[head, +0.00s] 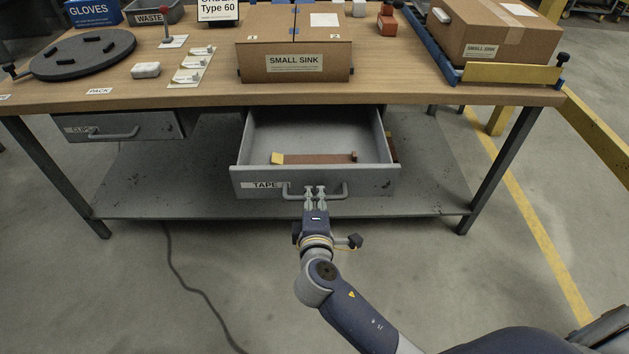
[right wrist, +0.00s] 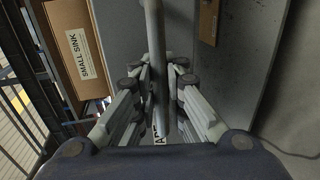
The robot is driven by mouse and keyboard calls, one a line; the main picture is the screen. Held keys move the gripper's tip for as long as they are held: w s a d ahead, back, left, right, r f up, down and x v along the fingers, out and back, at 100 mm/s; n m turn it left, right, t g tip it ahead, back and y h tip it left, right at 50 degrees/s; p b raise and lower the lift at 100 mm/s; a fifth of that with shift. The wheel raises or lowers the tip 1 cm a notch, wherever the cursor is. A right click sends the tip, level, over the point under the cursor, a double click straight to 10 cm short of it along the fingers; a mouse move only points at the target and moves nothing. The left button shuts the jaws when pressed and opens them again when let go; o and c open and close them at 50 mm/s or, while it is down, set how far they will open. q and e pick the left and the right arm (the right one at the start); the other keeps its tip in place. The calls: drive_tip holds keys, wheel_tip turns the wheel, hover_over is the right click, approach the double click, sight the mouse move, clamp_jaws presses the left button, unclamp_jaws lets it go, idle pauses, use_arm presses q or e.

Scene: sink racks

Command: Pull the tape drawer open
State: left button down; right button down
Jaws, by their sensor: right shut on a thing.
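The tape drawer (head: 360,181) is a grey metal drawer under the workbench, labelled TAPE, and it stands pulled well out. Inside it lies a brown item with a yellow end (head: 315,158). My right gripper (head: 315,190) is shut on the drawer's bar handle (head: 342,190), near its middle. In the right wrist view the handle (right wrist: 154,40) runs between the fingers (right wrist: 160,90). My left gripper is in neither view.
The clips drawer (head: 110,127) is shut at the left under the bench. On the wooden top (head: 130,92) stand a SMALL SINK box (head: 260,55), another carton (head: 500,30) and a dark turntable (head: 80,55). A lower shelf (head: 150,180) and bench legs (head: 497,165) are below. A cable (head: 180,275) lies on the floor.

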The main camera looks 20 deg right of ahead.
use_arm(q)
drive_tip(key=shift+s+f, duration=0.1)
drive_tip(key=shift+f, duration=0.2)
use_arm(e)
drive_tip(key=shift+s+a, duration=0.15)
drive_tip(key=shift+s, duration=0.3)
drive_tip(key=c, duration=1.7)
unclamp_jaws()
drive_tip(key=shift+o, duration=0.2)
drive_tip(key=shift+s, duration=0.1)
drive_tip(key=v, duration=1.1)
drive_tip(key=shift+s+a, duration=0.2)
drive_tip(key=shift+s, duration=0.15)
